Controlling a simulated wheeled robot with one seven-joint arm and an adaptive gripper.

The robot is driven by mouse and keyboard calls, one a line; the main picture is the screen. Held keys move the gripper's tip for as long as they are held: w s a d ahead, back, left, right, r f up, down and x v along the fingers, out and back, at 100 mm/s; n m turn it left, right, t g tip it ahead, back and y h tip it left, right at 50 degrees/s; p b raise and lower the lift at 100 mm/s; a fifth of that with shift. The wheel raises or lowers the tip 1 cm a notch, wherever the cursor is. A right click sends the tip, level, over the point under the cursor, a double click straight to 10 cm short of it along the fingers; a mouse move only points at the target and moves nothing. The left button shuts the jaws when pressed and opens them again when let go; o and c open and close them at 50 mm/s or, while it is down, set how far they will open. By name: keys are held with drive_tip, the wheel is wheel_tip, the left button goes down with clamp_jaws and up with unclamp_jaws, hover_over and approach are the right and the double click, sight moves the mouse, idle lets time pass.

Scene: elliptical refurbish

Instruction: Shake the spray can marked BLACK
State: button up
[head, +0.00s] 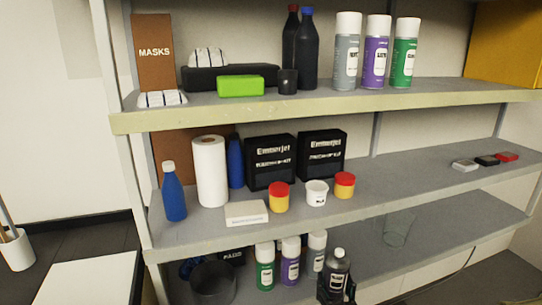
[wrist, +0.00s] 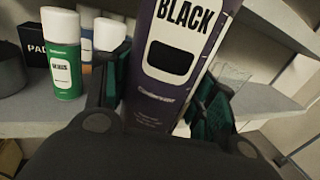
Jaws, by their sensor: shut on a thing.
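The spray can marked BLACK (wrist: 168,88) is large in the wrist view, between the two dark green-padded fingers of my gripper (wrist: 160,100). It is dark with a white label area, and it leans a little to the right there; its top is cut off. In the head view the same dark can (head: 337,264) is at the bottom, in front of the lowest shelf, with my gripper (head: 337,292) shut around its lower part. Whether the can touches the shelf cannot be told.
On the lowest shelf, a green can (head: 265,270), a purple can (head: 290,265) and a grey can (head: 316,257) stand just left of the held can. A dark bucket (head: 208,285) is farther left. A clear glass (head: 396,230) stands to the right. The middle shelf (head: 420,185) overhangs.

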sight(335, 276)
wheel_tip(335, 276, up, 3)
drive_tip(key=shift+r, duration=0.2)
drive_tip(key=shift+f, duration=3.55)
idle(0.9)
idle(4.4)
